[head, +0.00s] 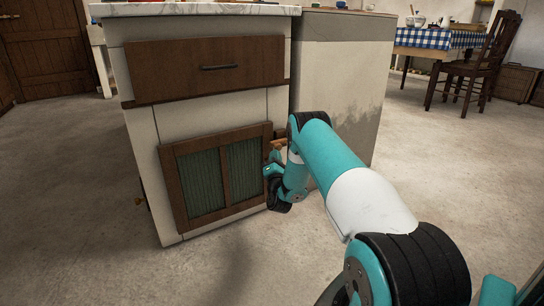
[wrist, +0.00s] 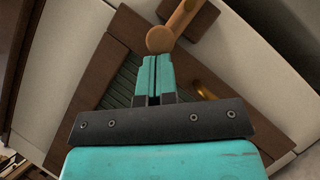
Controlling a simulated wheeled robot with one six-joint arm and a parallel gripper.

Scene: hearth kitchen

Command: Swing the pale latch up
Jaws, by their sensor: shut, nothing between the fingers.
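The pale latch (wrist: 181,19) is a light wooden bar with a rounded end, set against a dark brown block (wrist: 204,17) on the cabinet front. It slants across the top of the wrist view, its round end toward lower left. In the head view a small tan piece of the latch (head: 279,143) shows beside my arm; the rest is hidden. My gripper (wrist: 158,60) is shut and empty, its teal fingertips right at the latch's round end. I cannot tell whether they touch. In the head view my gripper (head: 272,166) is at the right edge of the cabinet door.
The brown-framed door (head: 222,172) has green panels, with a brown drawer (head: 200,68) above it. A brass knob or pull (wrist: 204,89) shows right of my fingers. A pale side unit (head: 345,80) stands at right. Open floor (head: 60,180) lies left.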

